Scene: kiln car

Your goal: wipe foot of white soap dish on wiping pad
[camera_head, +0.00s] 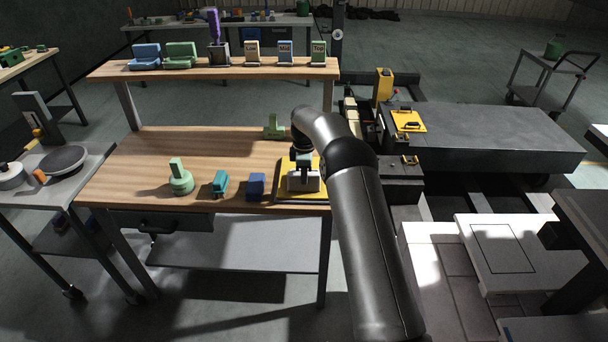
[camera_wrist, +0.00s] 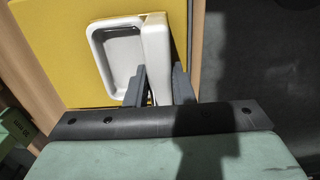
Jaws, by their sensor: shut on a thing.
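The white soap dish (camera_head: 303,182) is at the right front of the wooden bench, over the yellow wiping pad (camera_head: 284,192). My gripper (camera_head: 302,168) comes from above and is shut on the dish. In the wrist view the two dark fingers (camera_wrist: 160,86) pinch the thick right wall of the dish (camera_wrist: 157,45); its shallow hollow lies to the left. The yellow pad (camera_wrist: 55,45) shows behind the dish. The foot is hidden, and I cannot tell whether it touches the pad.
A blue block (camera_head: 256,187), a teal piece (camera_head: 220,183) and a green handled piece (camera_head: 181,178) stand left of the pad. Another green piece (camera_head: 273,127) stands behind it. The shelf (camera_head: 210,70) holds several pieces. The bench's left middle is clear.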

